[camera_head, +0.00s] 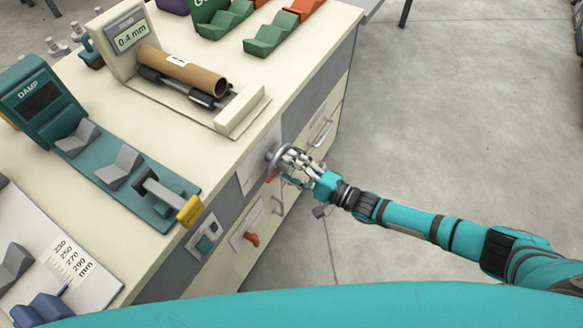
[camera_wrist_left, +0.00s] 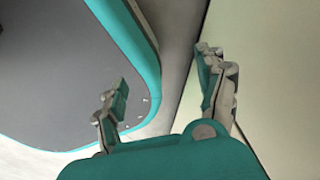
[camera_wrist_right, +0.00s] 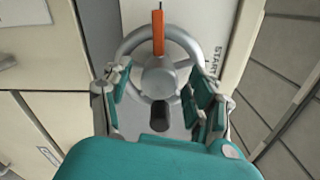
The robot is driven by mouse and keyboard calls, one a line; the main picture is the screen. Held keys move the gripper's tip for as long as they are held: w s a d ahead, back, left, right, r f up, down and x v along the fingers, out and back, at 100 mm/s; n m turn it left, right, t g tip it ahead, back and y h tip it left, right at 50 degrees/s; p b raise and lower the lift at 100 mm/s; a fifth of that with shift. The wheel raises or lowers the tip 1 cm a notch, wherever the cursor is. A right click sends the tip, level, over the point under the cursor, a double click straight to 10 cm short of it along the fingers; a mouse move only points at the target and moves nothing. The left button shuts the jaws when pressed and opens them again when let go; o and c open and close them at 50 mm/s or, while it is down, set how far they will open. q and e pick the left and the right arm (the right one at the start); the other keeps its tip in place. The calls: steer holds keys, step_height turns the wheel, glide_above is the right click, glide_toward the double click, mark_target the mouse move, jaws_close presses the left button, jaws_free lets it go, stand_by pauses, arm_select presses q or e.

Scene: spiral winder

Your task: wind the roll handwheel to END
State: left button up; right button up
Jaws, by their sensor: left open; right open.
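The roll handwheel (camera_wrist_right: 181,50) is a grey metal wheel on the cabinet front. In the right wrist view it faces me, with an orange pointer (camera_wrist_right: 158,32) upright at its top and a dark knob (camera_wrist_right: 159,115) at the bottom. The word START (camera_wrist_right: 213,66) shows to its right; no END mark is visible. My right gripper (camera_wrist_right: 160,100) is open, its fingers on either side of the knob; I cannot tell if they touch it. In the head view it is at the handwheel (camera_head: 272,158). My left gripper (camera_wrist_left: 160,100) is open and empty, beside a pale panel.
The bench top (camera_head: 150,262) carries a cardboard tube (camera_head: 182,70) on rollers, a teal DAMP device (camera_head: 40,100) and green trays (camera_head: 270,35). Below the handwheel are an orange knob (camera_head: 252,239) and drawer handles (camera_head: 322,133). The floor (camera_head: 440,120) at right is clear.

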steer(key=v, duration=1.2)
stand_by(0.7)
steer(key=w+d+f+n+h+p, duration=0.1)
steer(key=d+f+n+h, duration=0.1)
steer(key=f+h, duration=0.35)
steer(key=w+d+f+n+h, duration=0.1)
steer(key=d+f+n+h, duration=0.15)
steer(key=f, duration=0.65)
steer(key=s+d+f+n+g+h, duration=0.2)
steer(key=s+d+f+n+h, duration=0.15)
steer(key=s+f, duration=0.5)
steer(key=s+f+n+g+h, duration=0.1)
steer(key=s+f, duration=0.3)
steer(key=s, duration=0.5)
steer(key=s+d+f+n+g+h, duration=0.1)
steer(key=s+f+g, duration=0.3)
steer(key=s, duration=0.6)
steer(key=s+f+n+g+h+p, duration=0.1)
steer(key=s+f+n+g, duration=0.1)
steer(key=s+f, duration=0.4)
steer(key=s, duration=0.3)
steer(key=shift+s+d+f+n+g, duration=0.2)
steer(key=shift+d+n+g, duration=0.1)
steer(key=shift+n, duration=0.1)
